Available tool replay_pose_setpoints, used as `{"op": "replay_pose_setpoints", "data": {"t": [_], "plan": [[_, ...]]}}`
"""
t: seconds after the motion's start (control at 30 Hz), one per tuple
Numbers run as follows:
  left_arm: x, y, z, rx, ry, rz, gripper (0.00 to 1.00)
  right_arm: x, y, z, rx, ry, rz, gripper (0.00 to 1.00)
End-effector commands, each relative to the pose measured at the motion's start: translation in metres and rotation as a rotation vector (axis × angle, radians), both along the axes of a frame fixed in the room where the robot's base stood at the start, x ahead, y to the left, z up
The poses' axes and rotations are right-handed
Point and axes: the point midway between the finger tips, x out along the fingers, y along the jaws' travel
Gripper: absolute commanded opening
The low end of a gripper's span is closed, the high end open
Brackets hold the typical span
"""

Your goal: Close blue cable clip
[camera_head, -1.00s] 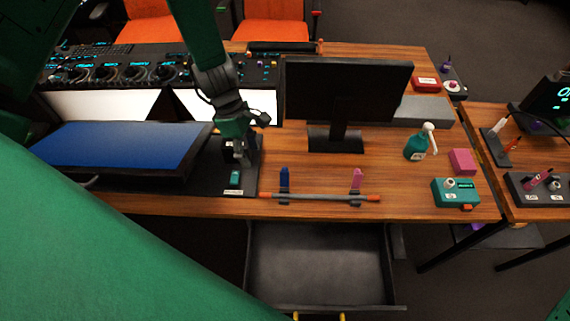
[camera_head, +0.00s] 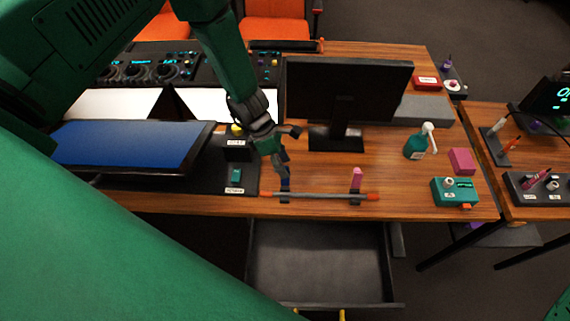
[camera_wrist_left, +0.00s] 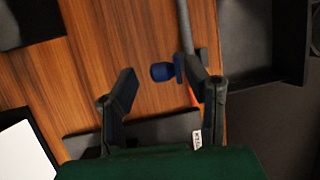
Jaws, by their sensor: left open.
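The blue cable clip (camera_head: 285,186) stands at the front edge of the wooden desk, partly hidden by my left gripper (camera_head: 282,168). The grey rod (camera_head: 320,195) with orange ends runs across its base. In the left wrist view the clip's blue lever (camera_wrist_left: 162,72) shows between the spread fingers of my left gripper (camera_wrist_left: 159,72), next to the grey rod (camera_wrist_left: 185,28). The left gripper is open and empty, just above and behind the clip; contact cannot be told. The lever looks raised. My right gripper is not in view.
A pink clip (camera_head: 356,176) stands to the right on the same rod. A black panel with a teal switch (camera_head: 236,176) is left of the blue clip. A monitor (camera_head: 347,88) stands behind. An open drawer (camera_head: 320,262) hangs below the desk edge.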

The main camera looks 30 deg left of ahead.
Motion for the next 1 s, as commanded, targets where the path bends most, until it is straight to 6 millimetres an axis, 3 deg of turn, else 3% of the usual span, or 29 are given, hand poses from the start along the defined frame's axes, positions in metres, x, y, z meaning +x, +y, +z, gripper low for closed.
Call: {"op": "replay_pose_setpoints", "data": {"t": [0.4,0.5,0.53,1.0], "plan": [[0.0001,-0.0045,-0.0081,-0.001,-0.001,-0.001,0.42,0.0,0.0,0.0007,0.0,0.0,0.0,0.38],[0.0002,-0.0043,-0.008,0.0,0.0,-0.001,0.07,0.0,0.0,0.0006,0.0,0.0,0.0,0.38],[0.0004,-0.0041,-0.008,0.0,0.0,-0.001,0.0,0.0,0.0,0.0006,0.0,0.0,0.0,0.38],[0.0019,-0.0029,-0.0101,0.01,-0.027,0.006,0.0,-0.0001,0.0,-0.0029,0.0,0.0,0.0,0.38]]}}
